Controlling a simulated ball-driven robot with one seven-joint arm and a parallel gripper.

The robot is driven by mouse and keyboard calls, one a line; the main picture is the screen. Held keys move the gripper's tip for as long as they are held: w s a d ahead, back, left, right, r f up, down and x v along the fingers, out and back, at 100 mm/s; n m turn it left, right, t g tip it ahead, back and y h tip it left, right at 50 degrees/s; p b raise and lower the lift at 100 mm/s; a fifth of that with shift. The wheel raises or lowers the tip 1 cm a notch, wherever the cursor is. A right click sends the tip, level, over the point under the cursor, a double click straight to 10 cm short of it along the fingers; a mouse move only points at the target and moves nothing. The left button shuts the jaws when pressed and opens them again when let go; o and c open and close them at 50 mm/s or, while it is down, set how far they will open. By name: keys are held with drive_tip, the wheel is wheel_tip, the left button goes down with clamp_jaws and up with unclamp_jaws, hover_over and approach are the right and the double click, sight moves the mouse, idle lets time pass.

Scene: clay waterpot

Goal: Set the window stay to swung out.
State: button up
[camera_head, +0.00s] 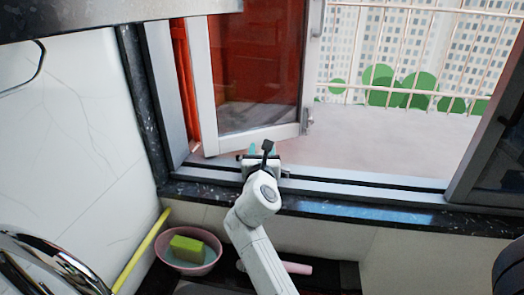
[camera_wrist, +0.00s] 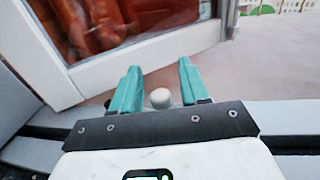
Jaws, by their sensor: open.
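My gripper (camera_head: 263,150) is open over the window sill, near the bottom rail of the white-framed window sash (camera_head: 255,140). The sash stands open at an angle, with reddish glass. In the wrist view, the two teal fingers of my gripper (camera_wrist: 159,78) are apart, with a small grey round knob (camera_wrist: 160,98) between them. The fingers do not visibly close on the knob. It may be part of the window stay, but I cannot tell; the rest of it is hidden behind my gripper. A small metal fitting (camera_head: 307,122) sits on the sash's lower right corner.
A dark stone ledge (camera_head: 350,212) runs below the window track. A pink basin (camera_head: 208,262) with a green sponge (camera_head: 187,250) stands below left. A railing (camera_head: 400,50) and bushes lie outside. The outer ledge (camera_head: 400,145) is clear.

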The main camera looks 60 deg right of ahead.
clamp_jaws()
idle(0.5)
